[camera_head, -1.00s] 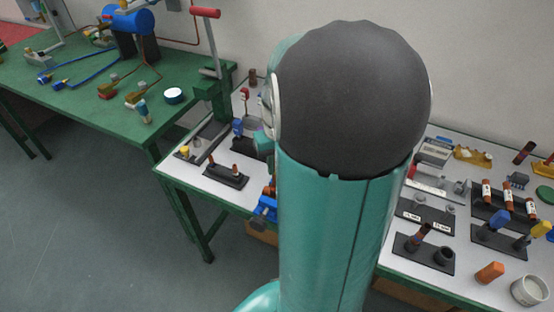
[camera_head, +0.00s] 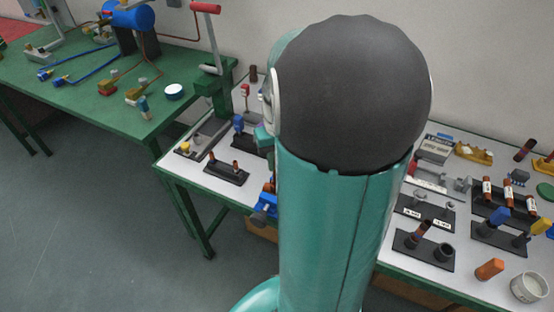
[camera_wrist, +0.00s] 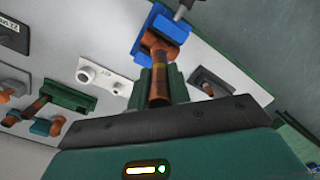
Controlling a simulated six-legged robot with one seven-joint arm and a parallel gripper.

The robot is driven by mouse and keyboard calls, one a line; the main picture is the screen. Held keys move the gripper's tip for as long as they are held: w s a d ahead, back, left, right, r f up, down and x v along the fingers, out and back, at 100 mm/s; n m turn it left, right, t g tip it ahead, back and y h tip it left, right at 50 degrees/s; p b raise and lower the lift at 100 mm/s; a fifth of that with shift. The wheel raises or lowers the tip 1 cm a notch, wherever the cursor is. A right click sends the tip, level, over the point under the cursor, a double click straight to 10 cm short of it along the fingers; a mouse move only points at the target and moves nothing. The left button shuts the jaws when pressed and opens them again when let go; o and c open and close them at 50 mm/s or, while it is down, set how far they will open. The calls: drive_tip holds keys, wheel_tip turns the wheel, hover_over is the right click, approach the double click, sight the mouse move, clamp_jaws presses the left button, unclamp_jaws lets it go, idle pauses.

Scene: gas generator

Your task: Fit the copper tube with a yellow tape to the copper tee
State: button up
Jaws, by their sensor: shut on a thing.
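In the wrist view my gripper (camera_wrist: 159,88) is shut on a copper tube (camera_wrist: 158,93), with a green finger on each side. A dark band and a hint of yellow tape (camera_wrist: 161,67) show along the tube. Just beyond its far end is the copper tee (camera_wrist: 153,40), held in a blue vise (camera_wrist: 167,29). The tube points at the tee and overlaps it in this view; I cannot tell whether they touch or are fitted. In the head view the blue vise (camera_head: 265,206) shows left of my arm, which hides my gripper and the tube.
A black stand with two copper pegs (camera_head: 226,172) is left of the vise. A green table (camera_head: 70,95) is at the back left.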

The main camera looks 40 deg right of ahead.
drive_tip(key=shift+a+f, duration=0.15)
drive_tip(key=shift+f, duration=1.4)
idle(0.5)
drive_tip(key=o, duration=0.9)
drive_tip(key=shift+o, duration=0.2)
drive_tip(key=shift+r, duration=0.1)
drive_tip(key=r, duration=0.9)
drive_tip(key=d+r, duration=0.1)
drive_tip(key=r, duration=0.3)
drive_tip(key=shift+w+r, duration=0.1)
drive_tip(key=shift+r, duration=0.2)
drive_tip(key=s+a+r+n+t, duration=0.1)
drive_tip(key=s+a+n+t, duration=0.1)
drive_tip(key=a, duration=1)
drive_tip(key=s+a+r+n+t, duration=0.2)
drive_tip(key=a+n+t, duration=0.1)
drive_tip(key=a, duration=0.9)
drive_tip(key=shift+s+t+h, duration=0.35)
drive_tip(key=shift+t+h, duration=0.05)
